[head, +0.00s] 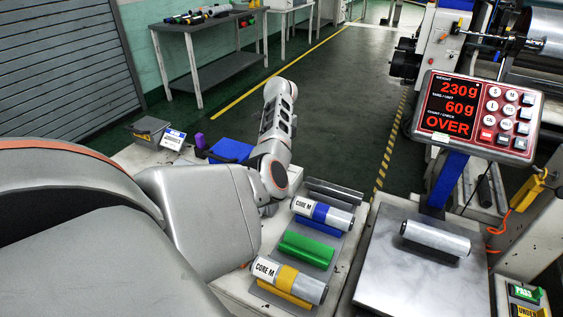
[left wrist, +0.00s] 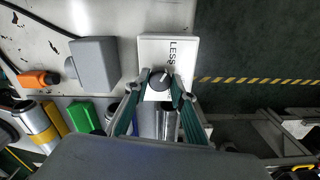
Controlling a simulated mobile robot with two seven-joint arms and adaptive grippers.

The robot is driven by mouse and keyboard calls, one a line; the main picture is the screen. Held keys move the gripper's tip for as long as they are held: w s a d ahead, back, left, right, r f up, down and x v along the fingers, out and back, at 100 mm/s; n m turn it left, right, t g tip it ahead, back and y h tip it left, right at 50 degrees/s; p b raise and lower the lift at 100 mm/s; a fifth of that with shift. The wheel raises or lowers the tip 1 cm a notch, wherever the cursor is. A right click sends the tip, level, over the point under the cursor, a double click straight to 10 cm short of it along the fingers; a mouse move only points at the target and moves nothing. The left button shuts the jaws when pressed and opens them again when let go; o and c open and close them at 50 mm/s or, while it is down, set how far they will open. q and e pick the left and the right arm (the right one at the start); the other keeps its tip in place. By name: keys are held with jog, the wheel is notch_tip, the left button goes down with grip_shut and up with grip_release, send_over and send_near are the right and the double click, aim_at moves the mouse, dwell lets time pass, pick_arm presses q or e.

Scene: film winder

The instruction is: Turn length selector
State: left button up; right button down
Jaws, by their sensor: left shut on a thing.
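In the left wrist view, the length selector is a white box (left wrist: 149,50) with the word LESS on its face and a dark round knob (left wrist: 157,78) with a pale pointer mark. My left gripper (left wrist: 159,86) has its two green-padded fingers on either side of the knob and is shut on it. In the head view my left arm comes in from the left and bends over the bench. The selector and my left gripper's fingers are hidden there behind the arm. My right gripper is in neither view.
A silver roll (head: 435,238) lies on the scale plate, whose display (head: 450,108) reads 230g and OVER. A grey box (left wrist: 95,62) stands beside the selector.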

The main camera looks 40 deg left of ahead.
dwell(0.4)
pick_arm(q)
jog(key=o, duration=1.1)
jog(key=shift+r, duration=0.1)
notch_tip(320, 180, up, 12)
